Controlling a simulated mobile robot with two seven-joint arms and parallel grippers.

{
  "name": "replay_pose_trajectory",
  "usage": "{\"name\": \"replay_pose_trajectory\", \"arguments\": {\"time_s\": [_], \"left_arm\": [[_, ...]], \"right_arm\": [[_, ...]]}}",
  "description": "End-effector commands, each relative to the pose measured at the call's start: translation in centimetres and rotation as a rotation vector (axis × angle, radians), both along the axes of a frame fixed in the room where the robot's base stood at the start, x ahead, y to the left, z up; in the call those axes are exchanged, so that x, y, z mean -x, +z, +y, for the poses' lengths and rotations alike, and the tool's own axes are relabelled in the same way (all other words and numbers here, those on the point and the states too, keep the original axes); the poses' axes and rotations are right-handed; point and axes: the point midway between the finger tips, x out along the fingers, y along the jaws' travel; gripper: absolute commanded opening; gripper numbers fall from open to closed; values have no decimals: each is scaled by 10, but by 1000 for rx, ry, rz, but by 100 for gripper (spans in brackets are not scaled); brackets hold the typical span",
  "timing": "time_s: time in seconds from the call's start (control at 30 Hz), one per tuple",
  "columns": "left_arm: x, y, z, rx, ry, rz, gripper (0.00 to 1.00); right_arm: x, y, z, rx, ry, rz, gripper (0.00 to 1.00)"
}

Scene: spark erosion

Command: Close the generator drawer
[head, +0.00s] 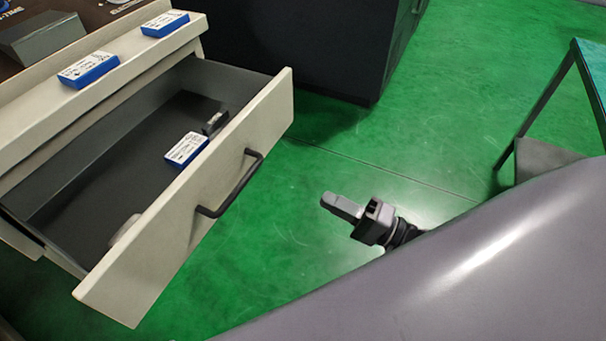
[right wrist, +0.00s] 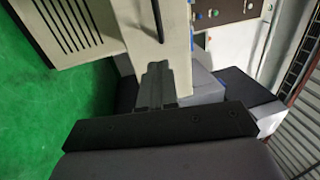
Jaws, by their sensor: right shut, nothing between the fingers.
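The generator drawer (head: 205,205) is pulled open in the head view, with a cream front panel and a dark bar handle (head: 231,186). Inside its grey tray lie a blue-and-white box (head: 186,150), a small dark item (head: 214,123) and a pale item partly hidden by the front panel. My right gripper (head: 328,200) is shut and empty, to the right of the handle and apart from it in the head view. In the right wrist view the shut fingers (right wrist: 156,80) point toward a cream panel (right wrist: 160,45); I cannot tell whether they touch it. My left gripper is not in view.
Two blue-and-white boxes (head: 88,70) (head: 165,24) lie on the cream ledge above the drawer. A dark cabinet (head: 310,45) stands behind. A dark-framed stand (head: 548,110) is at the right. Green floor (head: 330,150) is clear between drawer and stand.

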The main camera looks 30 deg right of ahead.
Motion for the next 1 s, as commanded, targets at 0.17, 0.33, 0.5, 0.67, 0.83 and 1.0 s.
{"name": "replay_pose_trajectory", "arguments": {"time_s": [0.17, 0.33, 0.5, 0.67, 0.83, 1.0], "left_arm": [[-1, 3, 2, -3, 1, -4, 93], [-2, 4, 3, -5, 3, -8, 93], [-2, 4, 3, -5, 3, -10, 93], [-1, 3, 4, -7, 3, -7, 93], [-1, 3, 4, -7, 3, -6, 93], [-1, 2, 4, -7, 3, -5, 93]], "right_arm": [[-19, 7, 15, -3, -1, -4, 0], [-46, 13, 37, -4, -2, -4, 0], [-73, 19, 58, -2, -2, -4, 0], [-92, 24, 73, -1, -2, -3, 0], [-103, 26, 81, 0, -2, 0, 0], [-105, 26, 84, 2, -2, 0, 0]]}}
